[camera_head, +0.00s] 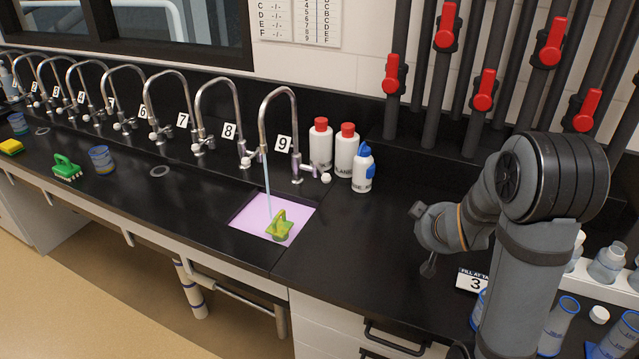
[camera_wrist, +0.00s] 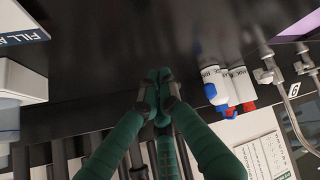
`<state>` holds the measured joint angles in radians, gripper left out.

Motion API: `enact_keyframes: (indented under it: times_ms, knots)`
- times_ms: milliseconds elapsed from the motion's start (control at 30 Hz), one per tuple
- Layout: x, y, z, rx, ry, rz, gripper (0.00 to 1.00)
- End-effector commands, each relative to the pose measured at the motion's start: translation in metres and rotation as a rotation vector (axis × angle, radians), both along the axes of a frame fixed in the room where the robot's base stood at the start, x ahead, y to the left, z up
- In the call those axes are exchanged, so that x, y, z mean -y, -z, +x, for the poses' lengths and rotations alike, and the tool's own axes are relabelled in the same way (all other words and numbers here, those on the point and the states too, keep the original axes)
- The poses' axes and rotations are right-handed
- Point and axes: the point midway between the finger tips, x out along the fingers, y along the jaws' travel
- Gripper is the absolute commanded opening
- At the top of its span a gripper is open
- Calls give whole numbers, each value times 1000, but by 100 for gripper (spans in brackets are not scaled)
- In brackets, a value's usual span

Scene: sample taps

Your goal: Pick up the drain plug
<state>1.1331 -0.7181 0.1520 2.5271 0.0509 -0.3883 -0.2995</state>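A yellow-green piece with a raised handle (camera_head: 280,225), which looks like the drain plug, sits in the right part of a sink (camera_head: 250,214) of pink-violet liquid. I cannot tell whether it floats or rests on the bottom. My gripper (camera_head: 428,268) is over the black counter to the right of the sink, well apart from the plug. In the wrist view my gripper's fingertips (camera_wrist: 159,76) meet, with nothing visible between them. The plug is not in the wrist view; a corner of the sink (camera_wrist: 301,27) shows there at the upper right.
Tap 9 (camera_head: 264,125) runs into the sink. Red-capped bottles (camera_head: 346,150) and a blue-topped bottle (camera_head: 363,170) stand behind, right of the tap. Dark pipes with red valves (camera_head: 484,92) rise at the back. Flasks (camera_head: 558,325) stand at right. The counter between sink and gripper is clear.

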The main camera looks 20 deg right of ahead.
Motion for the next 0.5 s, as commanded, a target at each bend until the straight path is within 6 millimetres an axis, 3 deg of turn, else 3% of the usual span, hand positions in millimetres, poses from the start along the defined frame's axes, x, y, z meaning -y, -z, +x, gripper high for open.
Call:
enact_keyframes:
  times_ms: [467, 500]
  knots:
    - [0, 0, 0, 0, 0, 0, 0]
    - [0, 0, 0, 0, 0, 0, 4]
